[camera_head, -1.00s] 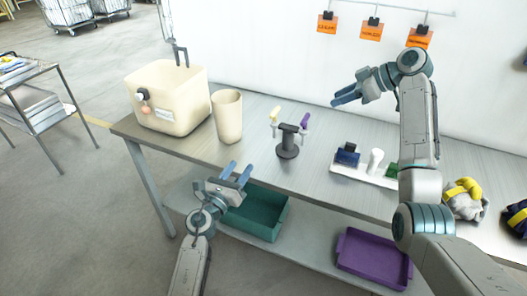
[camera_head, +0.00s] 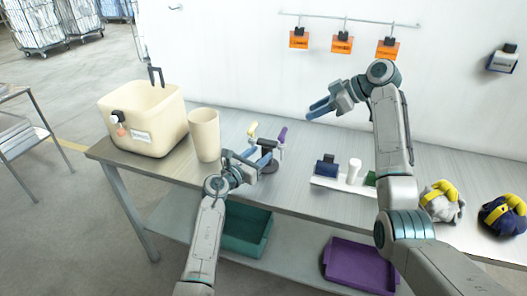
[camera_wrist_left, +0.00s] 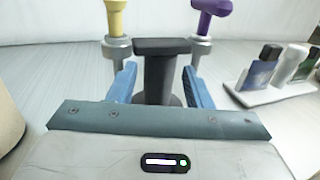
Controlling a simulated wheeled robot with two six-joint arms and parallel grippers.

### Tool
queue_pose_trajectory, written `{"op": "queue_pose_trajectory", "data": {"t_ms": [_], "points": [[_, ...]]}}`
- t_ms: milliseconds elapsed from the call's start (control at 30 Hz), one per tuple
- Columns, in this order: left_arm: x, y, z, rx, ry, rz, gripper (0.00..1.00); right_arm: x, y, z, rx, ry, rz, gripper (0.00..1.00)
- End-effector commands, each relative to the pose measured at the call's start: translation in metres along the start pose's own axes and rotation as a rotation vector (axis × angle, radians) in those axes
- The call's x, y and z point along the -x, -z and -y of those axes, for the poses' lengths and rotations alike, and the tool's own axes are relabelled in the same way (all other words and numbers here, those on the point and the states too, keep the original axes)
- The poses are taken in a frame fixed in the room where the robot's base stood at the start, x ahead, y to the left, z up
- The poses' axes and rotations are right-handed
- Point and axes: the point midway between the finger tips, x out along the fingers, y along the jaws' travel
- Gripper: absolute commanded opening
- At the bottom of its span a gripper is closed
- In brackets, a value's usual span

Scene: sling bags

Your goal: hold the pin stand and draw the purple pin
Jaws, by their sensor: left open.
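The dark pin stand (camera_head: 268,158) is on the table, holding a yellow-topped pin (camera_head: 252,131) on its left arm and the purple pin (camera_head: 283,134) on its right. In the left wrist view the purple pin (camera_wrist_left: 210,12) is upright at the upper right and the yellow pin (camera_wrist_left: 117,18) is at the upper left. My left gripper (camera_head: 256,160) is open at the stand; in its wrist view its blue fingers (camera_wrist_left: 159,85) lie on either side of the black post (camera_wrist_left: 160,75), with gaps. My right gripper (camera_head: 316,108) is raised, open and empty, right of the stand.
A cream bin (camera_head: 150,120) and a cream cup (camera_head: 204,135) stand left on the table. A white rack (camera_head: 340,184) with small items is right of the stand. Teal (camera_head: 247,230) and purple (camera_head: 358,266) trays sit on the lower shelf. Bags (camera_head: 440,202) lie at right.

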Motion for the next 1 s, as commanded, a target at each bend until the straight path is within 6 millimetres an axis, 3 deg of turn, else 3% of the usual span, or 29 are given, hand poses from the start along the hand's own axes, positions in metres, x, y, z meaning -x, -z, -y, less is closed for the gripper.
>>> {"op": "queue_pose_trajectory", "data": {"t_ms": [200, 600, 633, 800, 1000], "points": [[-0.027, 0.0, 0.0, 0.001, 0.001, 0.0, 0.45, 0.0, 0.0, 0.0, 0.0, 0.0, 0.0, 0.36], [-0.034, 0.0, 0.0, 0.0, -0.001, 0.001, 0.45, 0.0, 0.0, 0.0, 0.0, 0.0, 0.0, 0.36], [-0.034, 0.0, 0.0, 0.0, -0.001, 0.001, 0.43, 0.0, 0.0, 0.0, 0.0, 0.0, 0.0, 0.36], [-0.034, 0.0, 0.0, 0.001, -0.001, 0.001, 0.1, 0.0, 0.0, 0.0, 0.0, 0.0, 0.0, 0.36], [-0.034, 0.0, 0.0, 0.001, -0.001, 0.001, 0.08, -0.004, -0.003, 0.001, -0.042, -0.003, -0.021, 0.38]]}}
